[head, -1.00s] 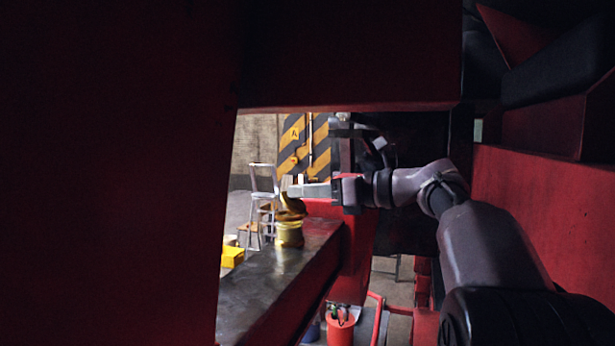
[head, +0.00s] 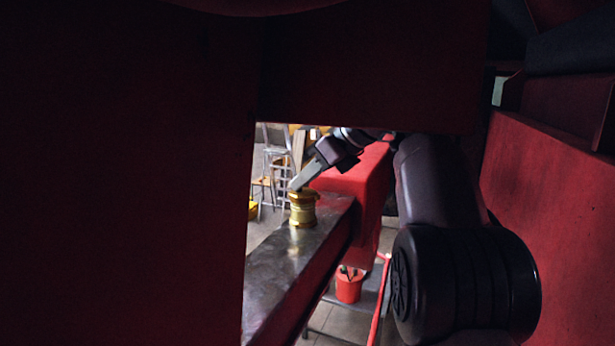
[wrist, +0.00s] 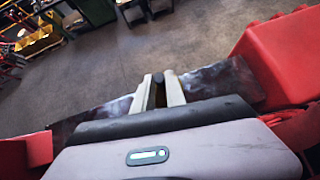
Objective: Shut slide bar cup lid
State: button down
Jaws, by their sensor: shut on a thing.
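The brass slide bar cup (head: 302,215) stands upright on the dark metal slide bar (head: 300,255) in the head view. Its lid (head: 303,194) appears to lie flat across the cup's top; any small gap is too fine to tell. My gripper (head: 294,185) reaches down from the upper right, with its fingertips at the lid. In the wrist view, my gripper (wrist: 158,82) has its pale fingers close together around a small dark brownish thing, apparently part of the lid. The fingers and body of the gripper hide the cup there.
Dark red walls frame the opening at left, above and right. A red block (head: 355,185) stands just right of the cup, near my arm. Below are a red bucket (head: 348,287) and a red rail (head: 379,300). A metal chair (head: 276,165) stands beyond on open floor.

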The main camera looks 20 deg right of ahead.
jog(key=shift+f, duration=0.1)
dwell(0.4)
jog(key=c, duration=1.4)
grip_release()
jog(key=shift+w, duration=0.1)
jog(key=shift+o, duration=0.2)
jog(key=v, duration=0.7)
jog(key=shift+r, duration=0.2)
